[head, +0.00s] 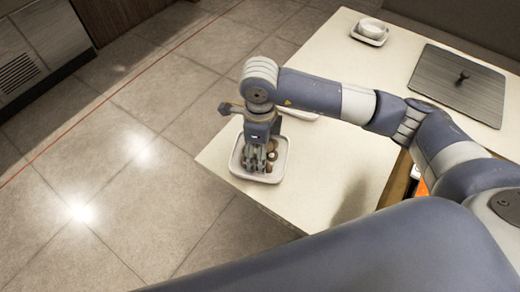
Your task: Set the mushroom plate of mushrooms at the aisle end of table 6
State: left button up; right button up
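The mushroom plate (236,166), a white squarish dish with a raised rim, sits at the left end of the pale table (335,165), close to the edge beside the floor. Brown mushrooms (272,156) show in it, partly hidden by my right gripper. My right gripper (256,166) points down over the plate, its fingertips in front of the mushrooms. Whether it touches the plate or mushrooms, and how far its fingers are apart, is not clear. My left gripper is out of view.
Another white dish (304,114) is partly hidden behind my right arm. A white bowl (371,27) on a small dish stands at the back. A dark grill cover (450,75) with a knob lies at right. Tiled floor (130,150) left of the table is clear.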

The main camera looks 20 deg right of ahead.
jog(key=shift+w+d, duration=0.15)
jog(key=shift+w, duration=0.35)
jog(key=shift+w+f+p, duration=0.1)
jog(key=shift+f+p, duration=0.25)
jog(key=shift+f, duration=1.55)
jog(key=o, duration=1.3)
jog(key=shift+o, duration=0.2)
notch_tip(320, 180, up, 12)
jog(key=shift+r+b, duration=0.15)
jog(key=shift+b, duration=0.25)
